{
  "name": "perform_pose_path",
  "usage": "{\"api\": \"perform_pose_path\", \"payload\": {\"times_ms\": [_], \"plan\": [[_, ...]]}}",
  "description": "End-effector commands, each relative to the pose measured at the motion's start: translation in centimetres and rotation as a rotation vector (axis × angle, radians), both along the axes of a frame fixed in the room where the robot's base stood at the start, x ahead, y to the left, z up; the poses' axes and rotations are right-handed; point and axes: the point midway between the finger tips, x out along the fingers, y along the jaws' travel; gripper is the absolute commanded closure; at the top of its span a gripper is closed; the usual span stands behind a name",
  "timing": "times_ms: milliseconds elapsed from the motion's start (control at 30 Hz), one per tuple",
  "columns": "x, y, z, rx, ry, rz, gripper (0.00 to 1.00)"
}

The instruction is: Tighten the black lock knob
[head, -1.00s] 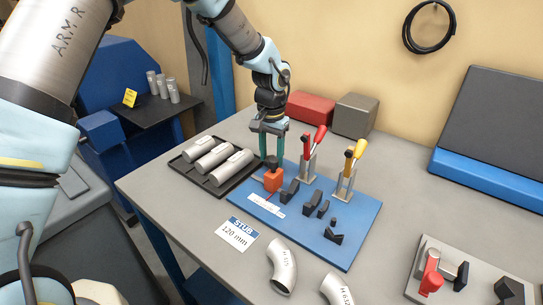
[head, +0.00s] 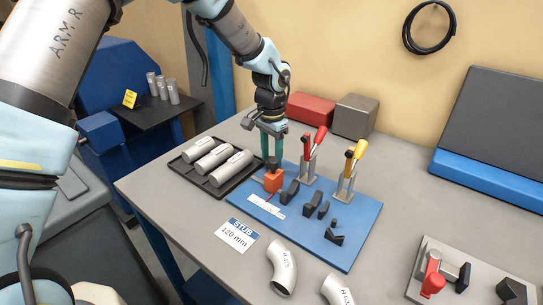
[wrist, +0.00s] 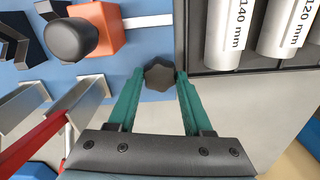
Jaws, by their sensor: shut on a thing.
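A black lobed lock knob (wrist: 159,75) sits between my gripper's fingertips in the wrist view, at the edge of the blue plate beside the black tray. My gripper (wrist: 157,77) has its two green fingers closed on the knob's sides. In the head view, my gripper (head: 272,155) points down at the back left of the blue plate (head: 345,250), behind an orange block (head: 273,182). The orange block carries a separate rounded black knob (wrist: 71,39). In the head view, the lock knob is hidden behind the block and fingers.
A black tray (head: 228,181) with several steel tubes lies left of the plate. Red-handled (head: 314,145) and yellow-handled (head: 353,158) clamps stand at its back right. Black blocks stand on the plate. Steel elbows (head: 282,268) lie in front. Grey table shows between them.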

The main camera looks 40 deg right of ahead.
Motion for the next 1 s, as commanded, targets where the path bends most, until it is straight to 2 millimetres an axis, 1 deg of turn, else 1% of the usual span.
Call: {"api": "perform_pose_path", "payload": {"times_ms": [33,300,567,667,767,1000], "plan": [[0.1,-0.2,0.3,-0.006,-0.002,0.000,0.49],[0.0,-0.1,0.2,-0.003,-0.001,0.001,0.19],[0.0,-0.1,0.2,-0.003,-0.001,0.002,0.19],[0.1,-0.1,0.8,-0.004,-0.002,0.003,0.19],[0.1,-0.1,2.2,-0.006,-0.004,0.003,0.19],[0.1,-0.2,6.9,-0.007,-0.005,0.002,0.19]]}}
